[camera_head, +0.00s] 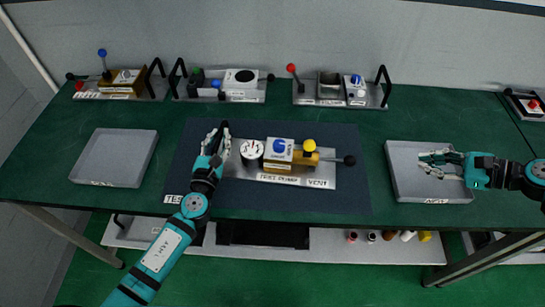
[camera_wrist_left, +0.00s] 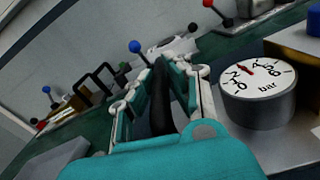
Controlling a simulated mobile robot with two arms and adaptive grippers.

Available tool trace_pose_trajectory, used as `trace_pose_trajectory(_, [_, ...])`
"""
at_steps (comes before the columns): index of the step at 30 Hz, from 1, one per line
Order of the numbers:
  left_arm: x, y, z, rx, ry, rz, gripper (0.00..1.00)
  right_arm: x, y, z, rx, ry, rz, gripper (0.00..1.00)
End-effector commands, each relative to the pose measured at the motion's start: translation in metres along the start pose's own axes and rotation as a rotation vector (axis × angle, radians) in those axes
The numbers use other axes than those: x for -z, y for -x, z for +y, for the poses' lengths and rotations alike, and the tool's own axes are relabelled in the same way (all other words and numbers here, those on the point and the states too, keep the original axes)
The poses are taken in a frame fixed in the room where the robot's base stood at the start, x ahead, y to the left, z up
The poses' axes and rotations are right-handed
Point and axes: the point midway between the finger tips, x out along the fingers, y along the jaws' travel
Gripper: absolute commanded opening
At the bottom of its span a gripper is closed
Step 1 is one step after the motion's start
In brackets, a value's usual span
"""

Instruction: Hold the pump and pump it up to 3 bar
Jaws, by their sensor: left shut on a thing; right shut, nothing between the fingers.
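The pump unit is a grey base plate (camera_head: 318,171) on a dark mat, with a silver block and blue knob (camera_head: 279,146), a brass part with a yellow knob (camera_head: 309,146) and a black-tipped lever (camera_head: 349,160). A white round pressure gauge (camera_head: 251,149) stands near its left end. In the left wrist view the gauge (camera_wrist_left: 258,85), marked bar, has a red needle pointing up-left; I cannot read its exact value. My left gripper (camera_head: 216,134) is shut on the unit's black handle (camera_wrist_left: 161,100) beside the gauge. My right gripper (camera_head: 434,160) is shut and empty, over the right tray.
Grey trays lie at left (camera_head: 112,183) and right (camera_head: 405,193). Several similar units stand along the back, including one with a red-knobbed lever (camera_head: 291,68). A shelf below the table (camera_head: 330,240) holds small items. The mat in front of the pump is clear.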

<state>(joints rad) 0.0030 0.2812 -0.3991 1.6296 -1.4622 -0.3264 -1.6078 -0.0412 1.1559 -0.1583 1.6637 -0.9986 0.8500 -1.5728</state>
Motion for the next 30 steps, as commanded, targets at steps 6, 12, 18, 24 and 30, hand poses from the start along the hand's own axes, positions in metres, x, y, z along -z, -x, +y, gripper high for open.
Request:
trace_pose_trajectory(6, [0.008, 0.003, -0.004, 0.010, 0.001, 0.015, 0.21, 0.001, -0.001, 0.000, 0.000, 0.000, 0.000, 0.00])
trace_pose_trajectory(12, [0.007, 0.002, -0.003, 0.007, 0.001, 0.012, 0.42, 0.001, -0.001, 0.000, 0.000, 0.000, 0.000, 0.00])
trace_pose_trajectory(18, [0.004, 0.002, -0.002, 0.004, 0.000, 0.007, 0.42, 0.000, -0.001, 0.000, 0.000, 0.000, 0.000, 0.00])
trace_pose_trajectory(24, [0.004, 0.019, -0.002, 0.004, -0.001, 0.008, 0.42, 0.000, -0.001, 0.000, 0.000, 0.000, 0.000, 0.00])
trace_pose_trajectory(30, [0.005, 0.062, -0.002, 0.006, -0.001, 0.010, 0.42, 0.000, -0.001, 0.000, 0.000, 0.000, 0.000, 0.00])
